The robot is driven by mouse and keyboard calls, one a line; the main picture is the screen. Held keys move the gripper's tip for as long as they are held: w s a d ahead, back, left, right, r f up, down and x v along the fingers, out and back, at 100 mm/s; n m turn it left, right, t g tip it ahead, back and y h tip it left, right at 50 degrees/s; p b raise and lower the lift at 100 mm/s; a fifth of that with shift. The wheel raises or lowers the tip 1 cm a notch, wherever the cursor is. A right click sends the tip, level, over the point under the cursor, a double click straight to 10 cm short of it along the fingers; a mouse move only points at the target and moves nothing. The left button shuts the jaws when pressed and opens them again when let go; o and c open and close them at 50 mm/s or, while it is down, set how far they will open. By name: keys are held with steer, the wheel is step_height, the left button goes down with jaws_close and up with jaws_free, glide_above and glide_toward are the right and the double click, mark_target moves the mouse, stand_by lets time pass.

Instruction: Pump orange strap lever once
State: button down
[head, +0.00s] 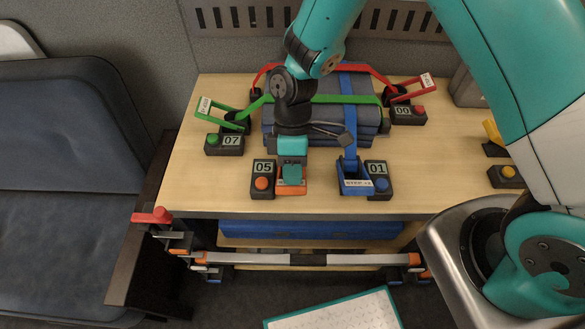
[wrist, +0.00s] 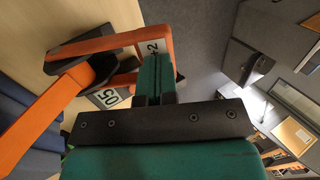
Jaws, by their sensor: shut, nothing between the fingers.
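The orange strap lever (head: 291,189) is at the table's front edge, beside a dark box reading 05 (head: 263,166) with an orange button. In the wrist view the orange lever frame (wrist: 95,45) carries a white label, partly covered. The orange strap (wrist: 35,125) runs to a dark buckle part at the left of that view. My gripper (head: 291,174) is shut and empty, pointing down over the lever in the head view. In the wrist view its closed green fingers (wrist: 155,75) overlap the lever's near side. I cannot tell if they touch it.
The blue lever (head: 355,187) with its box reading 01 (head: 376,168) stands close on the right. The green lever (head: 217,111) with box 07 is at left. The red lever (head: 411,90) with box 00 is at back right. Strapped dark blue bundles (head: 360,125) lie behind.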

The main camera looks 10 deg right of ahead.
mark_target(293, 191)
steer(key=f+t+b, duration=0.1)
steer(key=s+f+t+b, duration=0.1)
steer(key=s+f+t+h+b, duration=0.1)
steer(key=b, duration=0.1)
steer(key=shift+s+a+f+t, duration=0.15)
steer(key=shift+a+f+t, duration=0.15)
steer(key=shift+a, duration=0.05)
steer(key=shift+s+f+b, duration=0.15)
steer(key=shift+f+b, duration=0.15)
steer(key=shift+f, duration=0.1)
steer(key=shift+s, duration=0.15)
steer(key=shift+f, duration=0.1)
steer(key=shift+r+p, duration=0.55)
steer(key=shift+p, duration=0.05)
step_height(293, 191, up, 13)
steer(key=w+p, duration=0.1)
steer(key=shift+r+p, duration=0.15)
steer(key=shift+p, duration=0.2)
